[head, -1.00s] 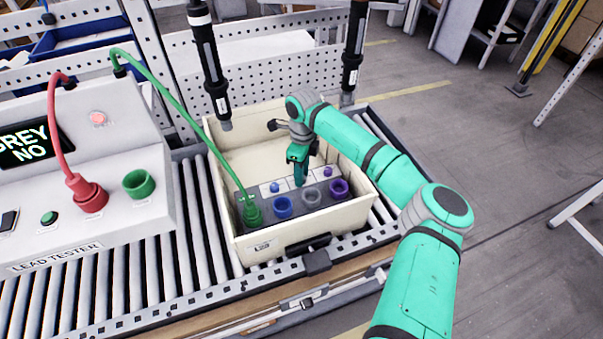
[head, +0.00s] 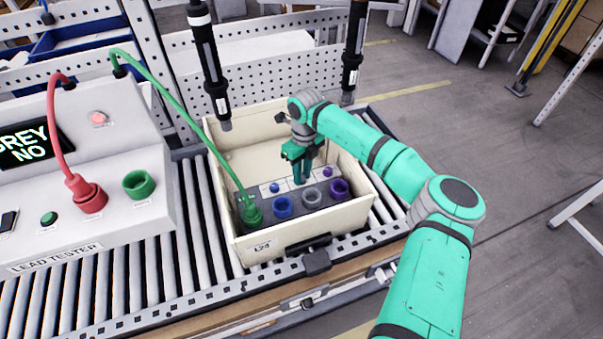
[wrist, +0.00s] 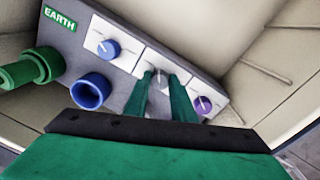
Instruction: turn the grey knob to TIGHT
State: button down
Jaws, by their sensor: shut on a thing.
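The grey knob (wrist: 159,74) sits on the middle white plate of the panel in the wrist view, between a blue knob (wrist: 109,49) and a purple knob (wrist: 203,104). My gripper (wrist: 161,84) has its two green fingers on either side of the grey knob, shut on it. In the head view my gripper (head: 301,181) reaches down into the cream bin and hides the grey knob. The TIGHT mark and the knob's setting are too small to read.
The panel stands in a cream bin (head: 357,213) on rollers. In front of the knobs are a blue socket (head: 282,207), grey socket (head: 311,197) and purple socket (head: 340,189). A green plug (head: 253,214) carries a cable to the lead tester (head: 100,228), whose screen reads "GREY NO". Two screwdrivers hang behind.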

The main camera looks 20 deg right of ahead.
jog(key=m, duration=0.4)
jog(key=shift+m, duration=0.3)
jog(key=m, duration=0.5)
jog(key=shift+r+t, duration=0.1)
jog(key=shift+t, duration=0.2)
jog(key=m, duration=0.5)
jog(key=shift+d, duration=0.1)
jog(key=m, duration=0.4)
jog(key=shift+m, duration=0.3)
jog(key=c, duration=1.5)
grip_release()
jog(key=shift+s, duration=0.15)
